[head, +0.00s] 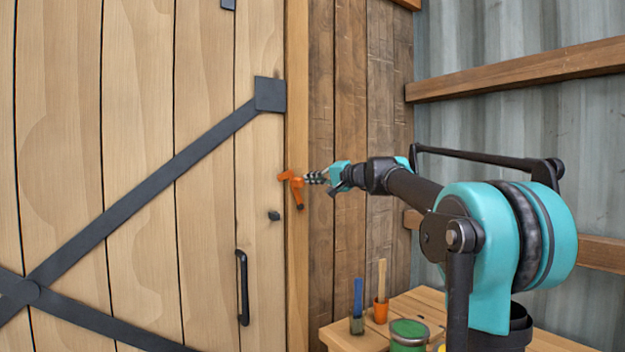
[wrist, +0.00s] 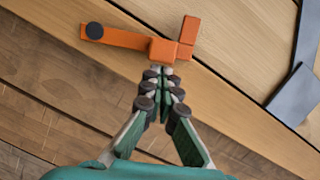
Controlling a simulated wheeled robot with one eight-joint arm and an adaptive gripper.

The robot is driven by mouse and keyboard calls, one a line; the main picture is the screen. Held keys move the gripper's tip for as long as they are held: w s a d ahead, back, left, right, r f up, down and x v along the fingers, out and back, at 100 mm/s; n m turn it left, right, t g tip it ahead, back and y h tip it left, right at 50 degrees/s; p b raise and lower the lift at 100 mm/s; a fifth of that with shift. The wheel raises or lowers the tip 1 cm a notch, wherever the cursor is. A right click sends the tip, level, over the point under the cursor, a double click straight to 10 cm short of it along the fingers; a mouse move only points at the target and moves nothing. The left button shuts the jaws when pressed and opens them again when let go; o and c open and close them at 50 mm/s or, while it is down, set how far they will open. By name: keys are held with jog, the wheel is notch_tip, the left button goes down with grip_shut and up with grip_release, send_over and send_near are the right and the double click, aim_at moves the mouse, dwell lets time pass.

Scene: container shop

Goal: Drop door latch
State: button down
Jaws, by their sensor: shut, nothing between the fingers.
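The orange door latch (head: 294,183) is on the post at the right edge of the plank door (head: 145,130). In the head view its bar stands nearly upright, with its lower end by a dark pivot and its top end reaching left toward the door. The wrist view shows the latch bar (wrist: 125,39), the round dark pivot at one end and an orange block at the other. My gripper (head: 306,179) is shut and empty, its fingertips (wrist: 163,70) right at the block. I cannot tell whether they touch it. A dark catch (head: 274,215) sits on the door, lower left of the latch.
A black door handle (head: 242,288) is below the catch. Corrugated wall (head: 500,130) with wooden rails is behind my arm.

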aim_at(295, 183)
jog(key=shift+s+a+n, duration=0.2)
jog(key=shift+a+n, duration=0.05)
jog(key=shift+n, duration=0.05)
jog(key=shift+s+a, duration=0.1)
jog(key=shift+a, duration=0.05)
jog(key=shift+s+a+f+n+h, duration=0.1)
jog(key=shift+s+a+n+h, duration=0.35)
jog(key=shift+a+n, duration=0.45)
jog(key=s+a+n, duration=0.1)
jog(key=s+a+f+n+h, duration=0.1)
jog(key=n, duration=0.1)
jog(key=shift+a+f, duration=0.1)
jog(key=shift+a, duration=0.1)
jog(key=s+a+f+n+t+h, duration=0.1)
jog(key=s+a+f+n+h, duration=0.1)
jog(key=f+n, duration=0.3)
jog(key=shift+a+n, duration=0.7)
jog(key=shift+s+f, duration=0.1)
jog(key=shift+f, duration=0.05)
